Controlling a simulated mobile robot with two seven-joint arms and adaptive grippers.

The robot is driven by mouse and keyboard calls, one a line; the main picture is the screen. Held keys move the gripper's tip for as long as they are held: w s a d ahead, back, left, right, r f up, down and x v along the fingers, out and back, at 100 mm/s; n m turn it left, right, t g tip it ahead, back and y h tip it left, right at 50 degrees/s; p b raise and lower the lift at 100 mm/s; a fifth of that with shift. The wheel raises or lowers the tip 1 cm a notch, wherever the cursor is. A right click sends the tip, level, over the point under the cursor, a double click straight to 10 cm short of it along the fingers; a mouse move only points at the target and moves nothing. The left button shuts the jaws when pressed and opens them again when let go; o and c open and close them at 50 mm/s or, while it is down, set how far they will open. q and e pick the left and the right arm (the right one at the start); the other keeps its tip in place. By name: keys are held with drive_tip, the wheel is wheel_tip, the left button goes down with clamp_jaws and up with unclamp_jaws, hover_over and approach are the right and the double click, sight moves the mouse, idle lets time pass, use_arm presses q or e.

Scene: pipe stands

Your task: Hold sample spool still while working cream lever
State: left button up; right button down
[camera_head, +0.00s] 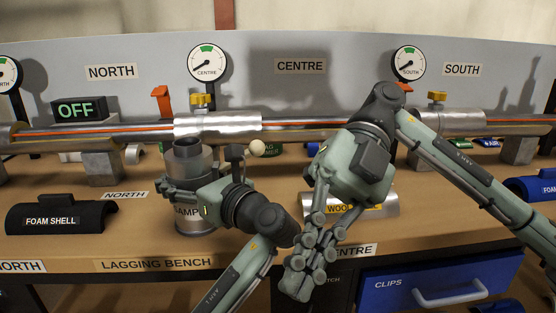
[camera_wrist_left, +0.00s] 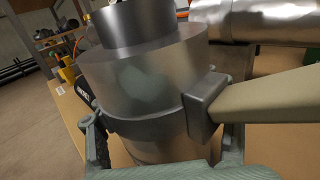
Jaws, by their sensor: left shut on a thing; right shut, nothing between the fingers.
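My left gripper (camera_head: 190,196) is shut around the spool, which fills the left wrist view (camera_wrist_left: 145,85). The cream lever's rounded end (camera_head: 257,148) shows right of the spool. In the left wrist view, the cream lever (camera_wrist_left: 275,98) extends right from a dark block on the spool's band. My right gripper (camera_head: 308,268) is shut and empty, pointing down near the bench's front edge, right of the spool and apart from the lever.
A long pipe (camera_head: 290,124) with an orange line runs behind. A wool shell (camera_head: 384,206) lies behind my right gripper. A black foam shell (camera_head: 60,218) lies at left. A blue clips drawer (camera_head: 440,283) is at front right. Bench between foam shell and spool is clear.

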sight(264, 150)
drive_tip(key=w+f+m+t+y, duration=0.55)
drive_tip(key=f+t+y, duration=0.35)
drive_tip(key=y, duration=0.5)
drive_tip(key=w+d+r+m+t, duration=0.1)
drive_tip(key=w+d+r+t, duration=0.1)
drive_tip(key=w+d+t, duration=0.2)
drive_tip(key=w+d+r+m+t, duration=0.2)
drive_tip(key=w+d+r+t, duration=0.1)
drive_tip(key=w, duration=0.6)
drive_tip(key=d+t, duration=0.1)
drive_tip(key=t, duration=0.1)
drive_tip(key=shift+d+r+t, duration=0.3)
drive_tip(key=x, duration=1.4)
drive_tip(key=shift+s, duration=0.15)
drive_tip(key=shift+r, duration=0.2)
drive_tip(key=shift+a+r+n, duration=0.2)
drive_tip(key=shift+r+n, duration=0.05)
